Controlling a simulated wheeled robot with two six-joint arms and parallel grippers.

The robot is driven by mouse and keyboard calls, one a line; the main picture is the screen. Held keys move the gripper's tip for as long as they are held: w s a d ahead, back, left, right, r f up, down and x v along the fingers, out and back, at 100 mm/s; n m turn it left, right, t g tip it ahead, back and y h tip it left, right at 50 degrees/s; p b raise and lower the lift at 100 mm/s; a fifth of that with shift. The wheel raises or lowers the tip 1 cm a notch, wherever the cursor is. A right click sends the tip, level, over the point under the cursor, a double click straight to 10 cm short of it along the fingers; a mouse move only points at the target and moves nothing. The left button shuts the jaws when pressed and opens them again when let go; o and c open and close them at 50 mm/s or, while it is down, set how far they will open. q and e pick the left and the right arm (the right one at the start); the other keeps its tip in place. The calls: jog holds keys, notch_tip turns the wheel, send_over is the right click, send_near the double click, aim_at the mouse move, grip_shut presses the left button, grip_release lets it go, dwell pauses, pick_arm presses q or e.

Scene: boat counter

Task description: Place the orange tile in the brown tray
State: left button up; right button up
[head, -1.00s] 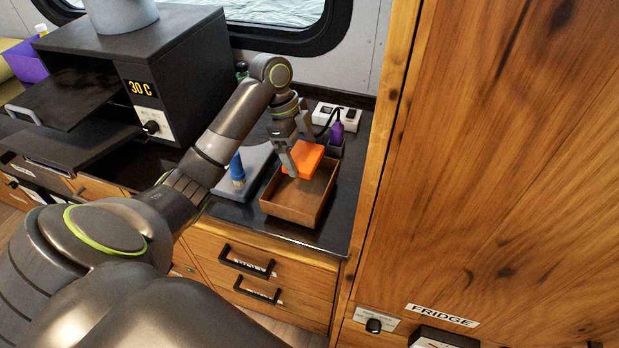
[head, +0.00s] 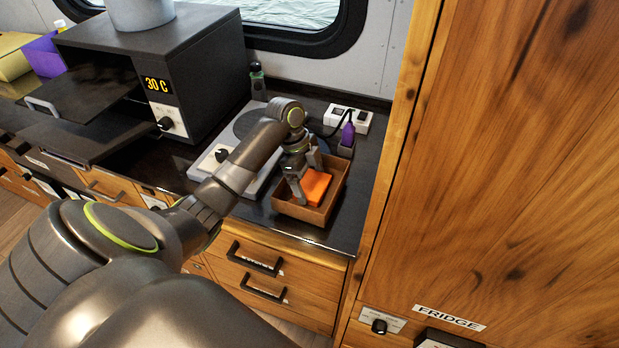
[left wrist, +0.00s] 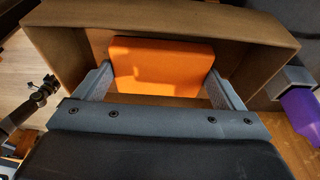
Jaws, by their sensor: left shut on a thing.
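The orange tile (head: 315,187) is inside the brown tray (head: 334,206), between the fingers of my left gripper (head: 309,187). My left gripper is shut on the tile. In the left wrist view the tile (left wrist: 161,66) spans the gap between the two fingers (left wrist: 160,88), with the tray's walls (left wrist: 55,40) around it. I cannot tell whether the tile touches the tray floor. The tray stands on the dark counter near its front edge. My right gripper is not in view.
A grey hotplate (head: 240,148) stands left of the tray. A purple bottle (head: 348,133) and a white socket box (head: 347,119) are behind it. A dark oven (head: 165,75) is at the left. The wooden fridge cabinet (head: 510,160) walls off the right.

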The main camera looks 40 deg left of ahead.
pick_arm(q)
jog(key=o, duration=0.8)
jog(key=shift+c, duration=0.2)
jog(key=shift+o, duration=0.2)
jog(key=b+v, duration=0.1)
jog(key=v, duration=1.1)
